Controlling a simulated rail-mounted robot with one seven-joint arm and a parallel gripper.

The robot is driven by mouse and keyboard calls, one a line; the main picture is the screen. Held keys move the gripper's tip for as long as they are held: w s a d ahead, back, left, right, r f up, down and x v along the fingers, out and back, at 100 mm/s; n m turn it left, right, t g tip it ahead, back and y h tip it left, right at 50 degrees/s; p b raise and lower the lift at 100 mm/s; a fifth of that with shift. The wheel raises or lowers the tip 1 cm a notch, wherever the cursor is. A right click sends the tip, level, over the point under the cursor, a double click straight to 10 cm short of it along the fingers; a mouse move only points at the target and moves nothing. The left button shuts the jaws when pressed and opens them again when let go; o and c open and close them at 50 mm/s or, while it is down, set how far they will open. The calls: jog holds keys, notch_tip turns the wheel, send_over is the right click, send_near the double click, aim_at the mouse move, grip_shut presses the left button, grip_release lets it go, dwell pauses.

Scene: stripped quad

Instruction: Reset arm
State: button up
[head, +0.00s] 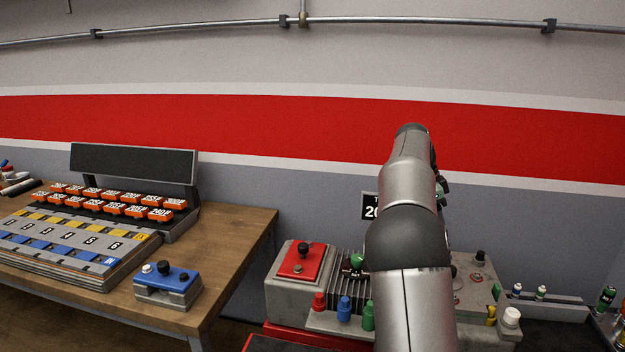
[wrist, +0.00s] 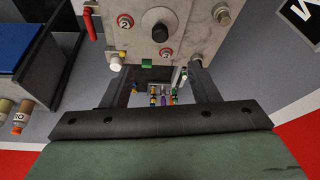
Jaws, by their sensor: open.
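My gripper (wrist: 162,78) shows in the wrist view with its two dark fingers spread wide apart. Nothing is held between them. Beyond the fingers are several small coloured items, too small to make out. In the head view my silver arm rises in front of the grey machine (head: 283,300), and its far end is against the red wall stripe. My gripper cannot be made out in that view. The arm hides part of the machine.
A grey panel (wrist: 185,15) with a black knob and red dials lies beyond the fingers. A wooden table (head: 235,240) at left holds a rack of orange blocks (head: 130,210) and a blue-topped control box (head: 168,284). Red, blue and green pegs (head: 344,308) stand at the machine's front.

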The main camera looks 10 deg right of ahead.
jog(key=s+a+f+n+t+y, duration=0.1)
jog(key=s+a+f+n+y, duration=0.15)
jog(key=s+a+n, duration=0.5)
jog(key=s+a+f+n+y, duration=0.25)
jog(key=s+a+n, duration=0.25)
jog(key=s+a, duration=0.55)
jog(key=s+a+f+n, duration=0.4)
jog(key=s+a, duration=0.1)
jog(key=s, duration=0.2)
jog(key=s+a+f+n, duration=0.4)
jog(key=s+a+f, duration=0.1)
jog(key=s, duration=0.3)
jog(key=shift+a+h, duration=0.3)
jog(key=shift+a, duration=0.2)
